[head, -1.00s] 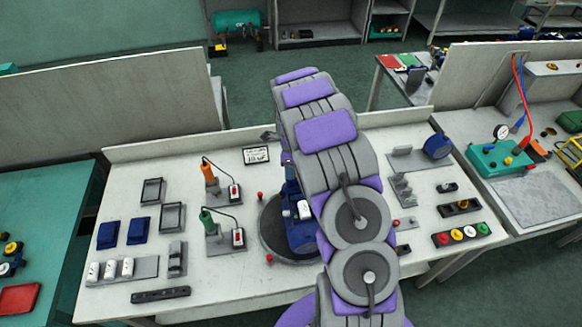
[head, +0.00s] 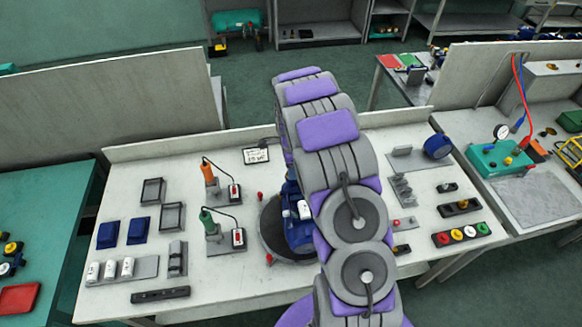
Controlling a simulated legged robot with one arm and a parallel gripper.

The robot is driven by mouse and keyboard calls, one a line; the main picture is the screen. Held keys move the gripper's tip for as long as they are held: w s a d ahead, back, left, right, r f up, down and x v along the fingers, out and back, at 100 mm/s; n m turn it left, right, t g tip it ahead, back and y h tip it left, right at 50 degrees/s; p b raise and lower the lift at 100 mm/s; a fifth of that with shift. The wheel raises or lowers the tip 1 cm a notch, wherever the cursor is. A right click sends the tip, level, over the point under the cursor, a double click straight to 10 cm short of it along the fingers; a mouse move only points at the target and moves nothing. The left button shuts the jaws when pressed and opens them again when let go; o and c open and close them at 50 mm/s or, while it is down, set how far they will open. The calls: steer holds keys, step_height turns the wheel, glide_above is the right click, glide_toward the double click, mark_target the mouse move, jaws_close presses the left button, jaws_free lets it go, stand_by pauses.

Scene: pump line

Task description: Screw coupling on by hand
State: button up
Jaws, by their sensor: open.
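A blue pump body (head: 297,230) stands on a dark round plate (head: 270,228) in the middle of the bench, partly hidden behind my arm. A white part shows on the pump's side. I cannot pick out the coupling for certain; it may be hidden or too small to tell. My gripper (head: 264,142) shows only as a small dark end poking out left of my arm, near the back edge of the bench, above a small label plate (head: 256,156). It is open, away from the pump, with nothing visible in it.
Orange (head: 207,171) and green (head: 208,220) corded tools stand upright left of the plate. Blue blocks (head: 108,234), trays and white cylinders (head: 110,269) lie farther left. A blue round part (head: 438,147) and a row of coloured caps (head: 461,234) are at right. The bench's front left is partly clear.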

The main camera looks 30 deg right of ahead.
steer(key=shift+n, duration=1.7)
steer(key=n, duration=0.3)
steer(key=shift+n, duration=0.3)
steer(key=shift+c, duration=0.4)
jaws_close()
